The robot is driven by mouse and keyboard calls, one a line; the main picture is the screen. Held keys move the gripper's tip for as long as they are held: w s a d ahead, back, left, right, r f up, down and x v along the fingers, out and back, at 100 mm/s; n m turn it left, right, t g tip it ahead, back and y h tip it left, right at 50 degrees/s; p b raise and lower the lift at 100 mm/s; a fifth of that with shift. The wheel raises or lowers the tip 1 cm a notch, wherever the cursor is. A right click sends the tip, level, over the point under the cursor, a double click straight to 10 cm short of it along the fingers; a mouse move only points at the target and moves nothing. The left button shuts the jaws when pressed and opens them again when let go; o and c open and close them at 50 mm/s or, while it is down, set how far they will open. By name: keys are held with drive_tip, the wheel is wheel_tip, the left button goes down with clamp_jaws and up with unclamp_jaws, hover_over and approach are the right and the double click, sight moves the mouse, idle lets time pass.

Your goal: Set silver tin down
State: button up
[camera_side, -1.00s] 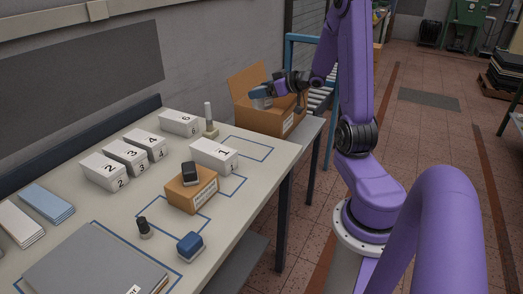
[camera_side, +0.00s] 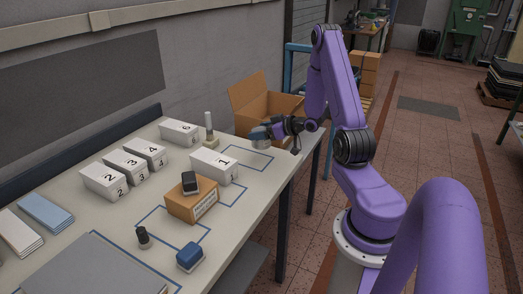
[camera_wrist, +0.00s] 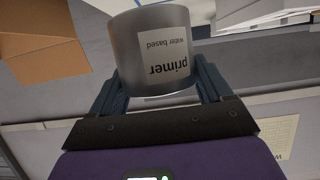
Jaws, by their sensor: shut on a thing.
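The silver tin (camera_side: 261,138) is held by my gripper (camera_side: 272,131) over the far right end of the table, near the blue outlined rectangle (camera_side: 247,169). In the wrist view the tin (camera_wrist: 155,30) sits between the two fingers of my gripper (camera_wrist: 157,86), with its white "primer, water based" label upside down in the picture. The fingers are shut on its sides. I cannot tell the exact gap between the tin's base and the table.
An open cardboard box (camera_side: 262,105) stands behind the tin. White box 1 (camera_side: 214,165) and a pale bottle (camera_side: 210,130) stand left of it. A brown carton (camera_side: 190,203) with a dark item on top is nearer. The outlined rectangle looks empty.

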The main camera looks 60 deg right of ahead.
sight(261, 145)
drive_tip(key=shift+f, duration=2.85)
drive_tip(key=shift+f, duration=0.15)
drive_tip(key=o, duration=1.4)
